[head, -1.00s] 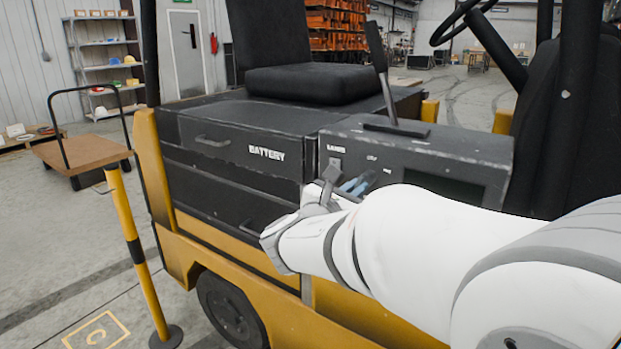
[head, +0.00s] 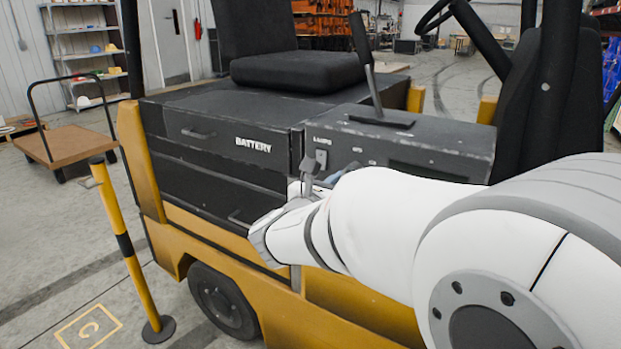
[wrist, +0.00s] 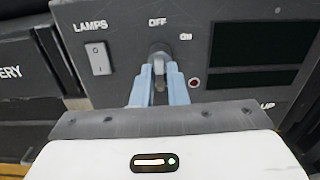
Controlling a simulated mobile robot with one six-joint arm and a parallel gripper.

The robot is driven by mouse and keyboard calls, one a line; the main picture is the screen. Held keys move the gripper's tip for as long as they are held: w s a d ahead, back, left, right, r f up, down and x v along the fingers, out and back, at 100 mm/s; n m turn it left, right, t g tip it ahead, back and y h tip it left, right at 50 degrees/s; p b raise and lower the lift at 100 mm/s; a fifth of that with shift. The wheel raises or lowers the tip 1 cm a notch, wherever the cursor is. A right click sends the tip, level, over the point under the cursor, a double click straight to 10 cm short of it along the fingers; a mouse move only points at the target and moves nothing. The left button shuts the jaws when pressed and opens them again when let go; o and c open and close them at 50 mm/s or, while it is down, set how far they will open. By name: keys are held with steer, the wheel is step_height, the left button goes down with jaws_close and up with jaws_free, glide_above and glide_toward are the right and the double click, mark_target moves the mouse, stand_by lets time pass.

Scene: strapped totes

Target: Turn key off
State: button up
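The key (wrist: 159,84) sits in a round switch on a dark control panel, just below the OFF label and left of and below the ON label. It looks close to upright in the wrist view. My gripper (wrist: 160,68) has its two light-blue fingers on either side of the key, close to the panel. Whether the fingers touch the key cannot be told. In the head view my gripper (head: 322,180) is at the panel front, mostly covered by my own arm, and the key is hidden there.
The lamps switch (wrist: 98,58) is left of the key, and a small red light (wrist: 194,83) and dark displays (wrist: 255,43) are right. In the head view a lever (head: 372,90) rises from the panel top. A yellow post (head: 128,250) stands at front left.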

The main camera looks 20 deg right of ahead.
steer(key=o, duration=0.3)
steer(key=v, duration=0.7)
steer(key=shift+s+a+p, duration=0.25)
steer(key=shift+a+p, duration=0.05)
steer(key=shift+a, duration=0.05)
steer(key=s+d+f+m+g+y+p, duration=0.25)
steer(key=s+m+g+p, duration=0.2)
steer(key=m, duration=0.25)
steer(key=s+d+f+m+g+y+p, duration=0.1)
steer(key=s+f+m+g+y+p, duration=0.25)
steer(key=s+m, duration=0.25)
steer(key=s+a+r+m+y+p, duration=0.1)
steer(key=a+m+y, duration=0.1)
steer(key=a+m, duration=0.1)
steer(key=a+m+y+p, duration=0.1)
steer(key=a+m+y, duration=0.2)
steer(key=m, duration=0.2)
steer(key=s+a+r+m+y+p, duration=0.1)
steer(key=a+m+y+p, duration=0.1)
steer(key=a+m+y, duration=0.1)
steer(key=shift+s+a+r+m, duration=0.3)
steer(key=shift+s+a+m, duration=0.05)
steer(key=shift+m, duration=0.55)
